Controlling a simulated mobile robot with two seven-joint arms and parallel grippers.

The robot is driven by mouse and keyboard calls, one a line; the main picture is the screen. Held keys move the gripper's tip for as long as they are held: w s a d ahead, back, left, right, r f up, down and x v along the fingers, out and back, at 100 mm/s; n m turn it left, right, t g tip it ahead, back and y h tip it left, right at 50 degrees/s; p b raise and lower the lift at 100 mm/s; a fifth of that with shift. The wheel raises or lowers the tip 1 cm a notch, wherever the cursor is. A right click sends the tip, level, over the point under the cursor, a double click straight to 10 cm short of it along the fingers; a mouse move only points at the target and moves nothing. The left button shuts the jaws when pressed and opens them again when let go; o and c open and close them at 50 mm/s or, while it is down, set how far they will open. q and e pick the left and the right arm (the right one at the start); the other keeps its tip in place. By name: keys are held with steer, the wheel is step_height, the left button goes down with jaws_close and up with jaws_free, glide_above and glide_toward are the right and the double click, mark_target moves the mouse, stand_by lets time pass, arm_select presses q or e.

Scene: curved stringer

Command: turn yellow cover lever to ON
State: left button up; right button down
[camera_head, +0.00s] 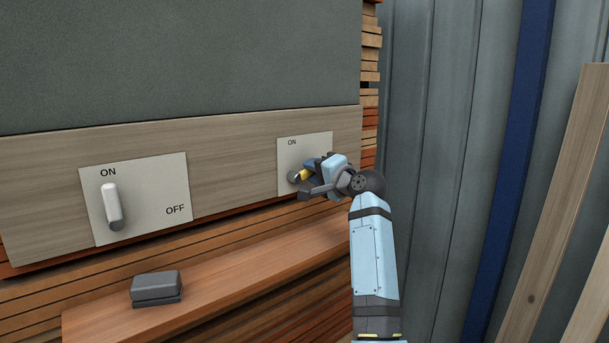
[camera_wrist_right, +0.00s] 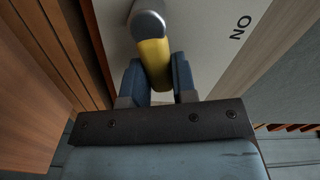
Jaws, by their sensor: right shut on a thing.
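The yellow cover lever (camera_head: 304,175) sits on the right white plate (camera_head: 289,156), with its grey round pivot at the plate's left. It points sideways to the right from the pivot, not up toward the ON label at the plate's top. My right gripper (camera_head: 308,172) is shut on it from the right, and hides the plate's lower right part. In the right wrist view the yellow lever (camera_wrist_right: 154,62) runs between the two blue fingers (camera_wrist_right: 157,80), and the ON label shows at the right. My left gripper is not in view.
A left white plate (camera_head: 160,185) marked ON and OFF carries a white lever (camera_head: 112,204) pointing up toward ON. A dark grey block (camera_head: 156,288) lies on the wooden ledge (camera_head: 230,275) below. Leaning planks (camera_head: 555,210) and a corrugated wall stand at the right.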

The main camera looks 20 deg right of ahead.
mark_target(290, 157)
steer(key=n, duration=0.2)
steer(key=a+r+n+p, duration=0.1)
steer(key=n, duration=0.1)
steer(key=r+n, duration=0.1)
steer(key=n, duration=0.2)
steer(key=shift+s+a+r+p, duration=0.25)
steer(key=shift+s+p, duration=0.05)
steer(key=n, duration=0.1)
steer(key=a+n+p, duration=0.1)
steer(key=n, duration=0.2)
steer(key=shift+s+a+r+n, duration=0.25)
steer(key=shift+r+n, duration=0.05)
steer(key=shift+r, duration=0.1)
steer(key=shift+s+a+n+p, duration=0.1)
steer(key=shift+a+n+p, duration=0.25)
steer(key=shift+n, duration=0.4)
steer(key=shift+s+a+n+p, duration=0.1)
steer(key=shift+a+n+p, duration=0.2)
steer(key=shift+n, duration=0.45)
steer(key=c, duration=0.9)
jaws_free()
steer(key=shift+s, duration=0.1)
